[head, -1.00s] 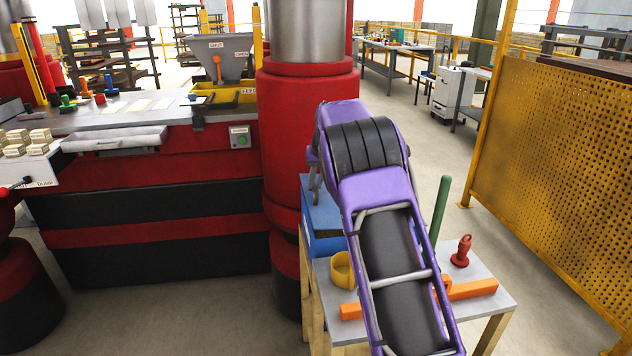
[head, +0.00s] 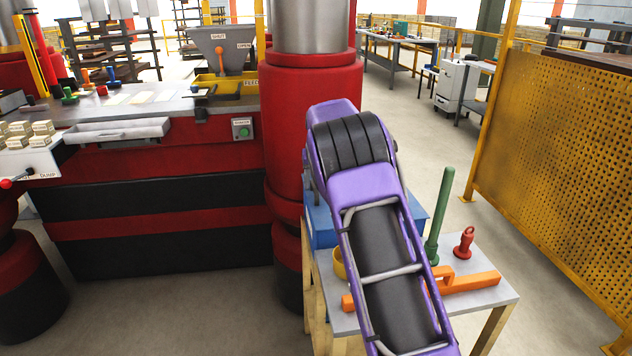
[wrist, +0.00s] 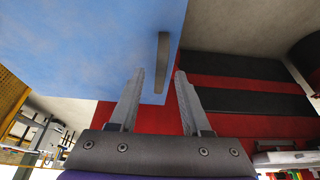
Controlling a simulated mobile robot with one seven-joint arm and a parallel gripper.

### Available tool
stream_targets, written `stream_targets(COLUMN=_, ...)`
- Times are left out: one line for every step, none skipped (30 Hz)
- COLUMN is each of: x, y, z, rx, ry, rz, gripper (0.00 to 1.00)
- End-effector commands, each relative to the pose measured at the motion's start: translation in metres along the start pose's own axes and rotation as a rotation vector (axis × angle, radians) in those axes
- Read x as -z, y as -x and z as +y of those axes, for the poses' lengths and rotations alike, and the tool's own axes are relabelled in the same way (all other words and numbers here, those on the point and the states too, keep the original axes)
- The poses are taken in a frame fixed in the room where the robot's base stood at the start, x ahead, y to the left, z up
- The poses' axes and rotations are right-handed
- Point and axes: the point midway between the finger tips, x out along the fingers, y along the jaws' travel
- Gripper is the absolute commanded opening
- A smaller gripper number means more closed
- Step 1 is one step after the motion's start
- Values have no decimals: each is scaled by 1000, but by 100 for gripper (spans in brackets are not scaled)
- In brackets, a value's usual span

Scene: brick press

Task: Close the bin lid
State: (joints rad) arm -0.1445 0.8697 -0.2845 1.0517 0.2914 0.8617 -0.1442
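The blue bin (head: 321,226) stands at the back of the small table in the head view, largely hidden behind my arm. In the wrist view a broad flat blue surface (wrist: 90,45), apparently its lid, fills the upper left. A grey bar handle (wrist: 163,50) lies along it near its edge. My gripper (wrist: 159,74) is open and empty, its two fingers on either side of the line of the handle's near end. I cannot tell whether the fingers reach down around the handle. The lid's angle is not clear, and my gripper is hidden in the head view.
The small table (head: 507,297) also bears a green rod (head: 440,215), a red stamp-like piece (head: 464,243), an orange bar tool (head: 470,284) and a yellow cup (head: 339,264). A red and black press (head: 160,225) stands left, a yellow mesh fence (head: 560,150) right.

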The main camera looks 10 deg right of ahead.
Motion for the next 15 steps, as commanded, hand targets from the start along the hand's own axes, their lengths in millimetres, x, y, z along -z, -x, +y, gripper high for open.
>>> stream_targets(x=0, y=0, z=0, rx=0, ry=0, rz=0, gripper=48)
stream_targets(x=0, y=0, z=0, rx=0, ry=0, rz=1, gripper=48)
stream_targets(x=0, y=0, z=0, rx=0, ry=0, rz=1, gripper=48)
stream_targets(x=0, y=0, z=0, rx=0, ry=0, rz=1, gripper=48)
stream_targets(x=0, y=0, z=0, rx=0, ry=0, rz=1, gripper=48)
stream_targets(x=0, y=1, z=0, rx=1, ry=0, rz=1, gripper=48)
stream_targets(x=1, y=2, z=0, rx=1, ry=0, rz=1, gripper=48)
stream_targets(x=1, y=4, z=0, rx=1, ry=0, rz=2, gripper=48)
stream_targets(x=1, y=7, z=0, rx=1, ry=0, rz=2, gripper=48)
stream_targets(x=1, y=10, z=0, rx=1, ry=0, rz=3, gripper=48)
stream_targets(x=1, y=14, z=0, rx=1, ry=1, rz=3, gripper=48)
stream_targets(x=2, y=20, z=0, rx=1, ry=1, rz=4, gripper=48)
stream_targets(x=2, y=26, z=0, rx=1, ry=1, rz=5, gripper=48)
stream_targets(x=2, y=32, z=0, rx=1, ry=0, rz=5, gripper=48)
stream_targets(x=2, y=42, z=0, rx=2, ry=0, rz=5, gripper=48)
